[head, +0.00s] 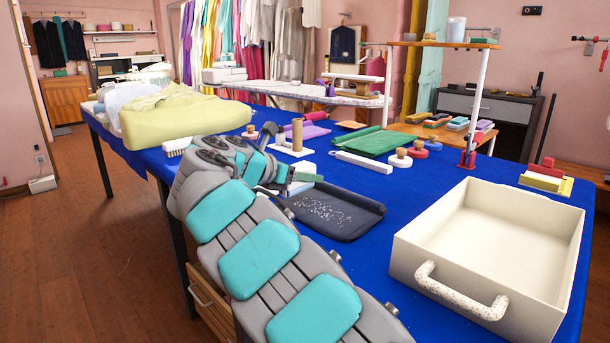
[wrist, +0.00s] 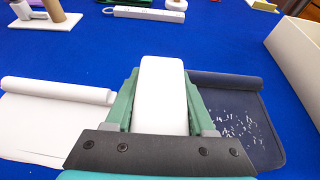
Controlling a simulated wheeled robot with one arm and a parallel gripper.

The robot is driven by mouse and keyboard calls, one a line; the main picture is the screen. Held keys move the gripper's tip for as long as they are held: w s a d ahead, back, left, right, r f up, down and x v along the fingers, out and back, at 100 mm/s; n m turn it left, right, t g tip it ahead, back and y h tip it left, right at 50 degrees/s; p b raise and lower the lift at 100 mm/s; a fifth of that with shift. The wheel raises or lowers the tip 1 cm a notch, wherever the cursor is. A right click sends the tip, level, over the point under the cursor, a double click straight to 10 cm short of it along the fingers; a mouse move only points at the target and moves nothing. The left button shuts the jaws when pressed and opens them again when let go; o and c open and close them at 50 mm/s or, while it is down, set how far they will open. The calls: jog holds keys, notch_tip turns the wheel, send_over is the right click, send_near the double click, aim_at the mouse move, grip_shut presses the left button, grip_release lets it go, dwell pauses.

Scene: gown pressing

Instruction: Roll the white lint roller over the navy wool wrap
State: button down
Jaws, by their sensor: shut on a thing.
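The navy wool wrap (head: 335,212) lies on the blue table, with a rolled far edge and many white lint specks. In the wrist view, the wrap (wrist: 240,118) is right of my gripper (wrist: 160,76), its left part hidden behind the gripper. My gripper's green fingers are shut on the white lint roller (wrist: 163,100), seen as a smooth white block between them. The roller is just left of the visible specks. I cannot tell whether it touches anything below. In the head view my arm mostly hides the gripper.
A white cloth with a rolled edge (wrist: 55,90) lies left of the gripper. A large cream tray (head: 425,245) stands right of the wrap. A green cloth (head: 373,143), a white bar (head: 363,163) and a wooden post (head: 297,136) are beyond. Blue table shows between them.

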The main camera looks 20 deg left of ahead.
jog(key=shift+f, duration=0.5)
jog(key=shift+f, duration=0.25)
dwell(0.4)
jog(key=shift+s+d, duration=0.35)
jog(key=shift+d, duration=0.3)
jog(key=shift+s+d, duration=0.4)
jog(key=shift+d, duration=0.25)
jog(key=shift+s+d, duration=0.35)
jog(key=shift+d, duration=0.3)
jog(key=shift+s+d+f, duration=0.1)
jog(key=shift+s+d, duration=0.05)
jog(key=shift+d, duration=0.15)
jog(key=shift+d, duration=0.1)
jog(key=shift+s+d, duration=0.55)
jog(key=shift+d, duration=0.4)
jog(key=shift+s+d, duration=0.55)
jog(key=shift+d, duration=0.35)
